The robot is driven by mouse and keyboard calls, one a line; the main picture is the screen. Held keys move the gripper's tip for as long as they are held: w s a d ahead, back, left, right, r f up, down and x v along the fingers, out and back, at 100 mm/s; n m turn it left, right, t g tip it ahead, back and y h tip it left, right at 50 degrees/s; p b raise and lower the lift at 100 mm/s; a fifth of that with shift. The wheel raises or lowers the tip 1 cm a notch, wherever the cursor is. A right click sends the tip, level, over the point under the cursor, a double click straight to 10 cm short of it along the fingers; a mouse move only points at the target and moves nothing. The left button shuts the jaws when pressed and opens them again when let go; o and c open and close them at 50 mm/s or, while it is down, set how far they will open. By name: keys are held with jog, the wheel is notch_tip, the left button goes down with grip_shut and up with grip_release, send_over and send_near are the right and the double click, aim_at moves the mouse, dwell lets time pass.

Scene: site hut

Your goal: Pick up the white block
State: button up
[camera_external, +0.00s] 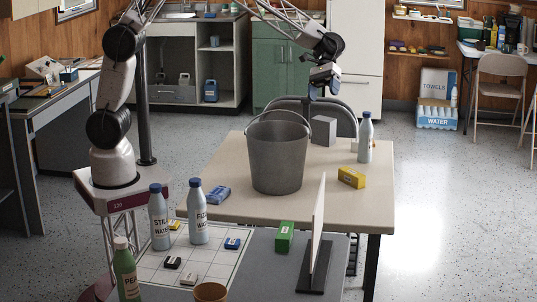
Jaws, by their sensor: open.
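My gripper (318,92) hangs open and empty above the far side of the beige table, behind the bucket. A pale grey box-shaped block (323,131) stands on the table below it, apart from it, with its left edge close behind the bucket. A small off-white block (189,279) lies on the white gridded board (145,273) at the front. I cannot tell which of these is the white block. A small pale thing (355,146) also shows beside the far bottle, partly hidden.
A grey bucket (278,158) stands mid-table (345,215). Around it are a bottle (365,140), a yellow box (351,177) and a blue packet (218,195). Nearer are two bottles (158,222) (198,215), a green box (284,237) and an upright white panel (318,225). The table's right front is clear.

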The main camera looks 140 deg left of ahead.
jog(key=s+a+f+n+t, duration=0.2)
jog(key=a+f, duration=0.1)
jog(key=a, duration=0.5)
jog(key=s+a+f+n+t, duration=0.1)
jog(key=s+a+f+n, duration=0.15)
jog(key=a, duration=0.65)
jog(key=n+t+y, duration=0.2)
jog(key=n+t, duration=0.1)
jog(key=n, duration=0.4)
send_over(356, 146)
jog(key=s+a, duration=0.2)
jog(key=s, duration=0.2)
notch_tip(356, 146, down, 18)
jog(key=shift+a+r, duration=0.1)
jog(key=shift+a, duration=0.05)
jog(key=shift+f, duration=1.75)
jog(key=shift+f, duration=0.1)
